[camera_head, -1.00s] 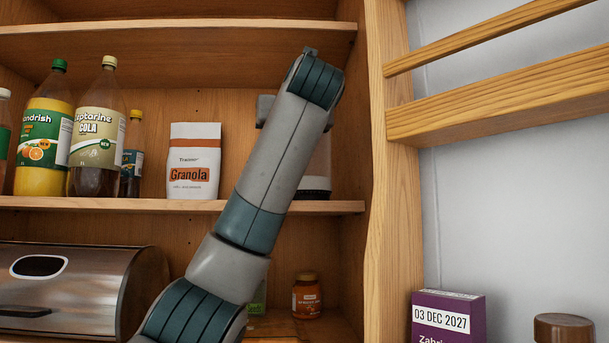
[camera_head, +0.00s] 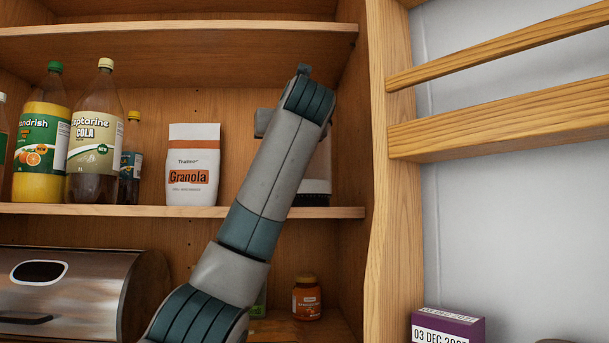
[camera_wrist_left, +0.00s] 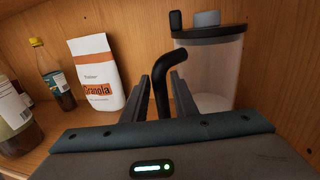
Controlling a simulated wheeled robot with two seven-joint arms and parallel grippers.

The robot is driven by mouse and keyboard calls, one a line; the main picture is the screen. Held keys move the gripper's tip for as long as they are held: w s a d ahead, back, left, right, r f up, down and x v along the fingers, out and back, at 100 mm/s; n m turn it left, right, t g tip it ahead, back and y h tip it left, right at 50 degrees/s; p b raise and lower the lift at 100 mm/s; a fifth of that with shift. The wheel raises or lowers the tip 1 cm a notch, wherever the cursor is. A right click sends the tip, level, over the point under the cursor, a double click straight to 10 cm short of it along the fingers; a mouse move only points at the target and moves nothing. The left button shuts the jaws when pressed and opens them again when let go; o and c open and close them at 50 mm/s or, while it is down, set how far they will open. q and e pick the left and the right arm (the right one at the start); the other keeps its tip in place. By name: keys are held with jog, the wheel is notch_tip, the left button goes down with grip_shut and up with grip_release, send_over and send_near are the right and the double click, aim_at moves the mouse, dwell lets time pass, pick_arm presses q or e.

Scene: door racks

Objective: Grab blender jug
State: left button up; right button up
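The blender jug (camera_wrist_left: 217,80) stands on the shelf in the left wrist view. It has a clear body, a dark lid with a grey knob, and a bent black handle (camera_wrist_left: 166,75) on its left side. My left gripper (camera_wrist_left: 169,82) is open, with a finger on either side of the handle. I cannot tell whether either finger touches it. In the head view my arm hides most of the jug; a part of its lower body (camera_head: 316,188) shows right of the arm. The left gripper's fingers are hidden there, and my right gripper is not in view.
A granola bag (camera_head: 193,165) stands left of the jug, with several bottles, including a cola bottle (camera_head: 95,145), farther left. The cabinet side wall is close on the right. Below are a metal bread box (camera_head: 70,290) and an orange jar (camera_head: 307,298).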

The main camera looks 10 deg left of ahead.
pick_arm(q)
jog(key=shift+w+a, duration=0.1)
jog(key=shift+w, duration=0.05)
dwell(0.4)
grip_shut()
dwell(1.2)
jog(key=shift+r, duration=0.2)
jog(key=shift+f, duration=0.1)
